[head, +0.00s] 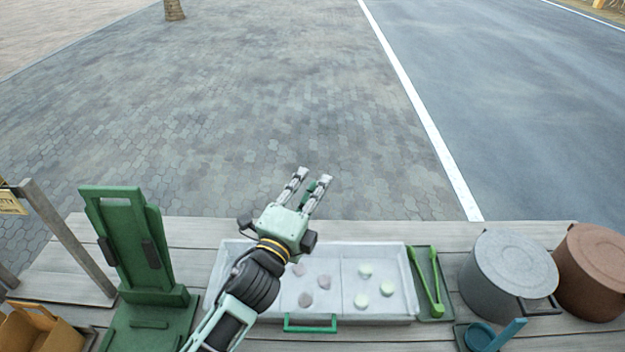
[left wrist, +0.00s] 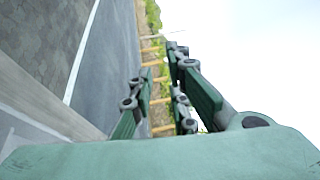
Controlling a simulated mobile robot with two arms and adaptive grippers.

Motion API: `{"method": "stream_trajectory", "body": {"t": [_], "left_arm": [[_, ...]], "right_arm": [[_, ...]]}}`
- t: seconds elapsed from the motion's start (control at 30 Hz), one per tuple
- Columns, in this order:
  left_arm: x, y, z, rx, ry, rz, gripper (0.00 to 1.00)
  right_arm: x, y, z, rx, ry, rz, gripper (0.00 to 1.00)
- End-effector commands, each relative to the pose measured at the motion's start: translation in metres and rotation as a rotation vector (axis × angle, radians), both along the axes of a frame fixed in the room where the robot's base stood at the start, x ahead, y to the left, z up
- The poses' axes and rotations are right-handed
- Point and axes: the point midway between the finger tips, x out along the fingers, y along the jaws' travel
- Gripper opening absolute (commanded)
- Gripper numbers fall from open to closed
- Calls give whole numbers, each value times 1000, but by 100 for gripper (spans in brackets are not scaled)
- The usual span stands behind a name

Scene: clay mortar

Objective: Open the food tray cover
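The food tray (head: 225,275) is a pale, shallow rectangular tray on the plank counter, with pinkish and pale green round pieces inside. A green handle (head: 310,327) is at its front edge. I cannot tell clearly whether a see-through cover lies over the tray. My left gripper (head: 313,178) reaches over the tray's back left part, its fingers pointing past the counter's far edge. Its fingers are apart with nothing between them; they also show in the left wrist view (left wrist: 160,108). My left arm hides the tray's left part. My right gripper is not in view.
A green stand (head: 130,245) is left of the tray. Green tongs (head: 428,282) lie on a dark green tray at its right. A grey pot (head: 508,268), a brown pot (head: 592,272) and a blue-handled ladle (head: 500,335) are further right. Paving beyond is clear.

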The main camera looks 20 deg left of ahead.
Motion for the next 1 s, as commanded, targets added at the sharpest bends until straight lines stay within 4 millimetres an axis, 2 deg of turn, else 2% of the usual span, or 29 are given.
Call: {"method": "stream_trajectory", "body": {"t": [0.1,0.37,0.53,1.0], "left_arm": [[6,-1,1,0,0,-1,16],[7,-1,1,0,0,-1,15],[7,-1,1,0,0,-1,0],[7,-1,1,0,0,0,0]], "right_arm": [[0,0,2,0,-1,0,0],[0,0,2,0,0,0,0],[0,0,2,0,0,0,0],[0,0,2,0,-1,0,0]]}}
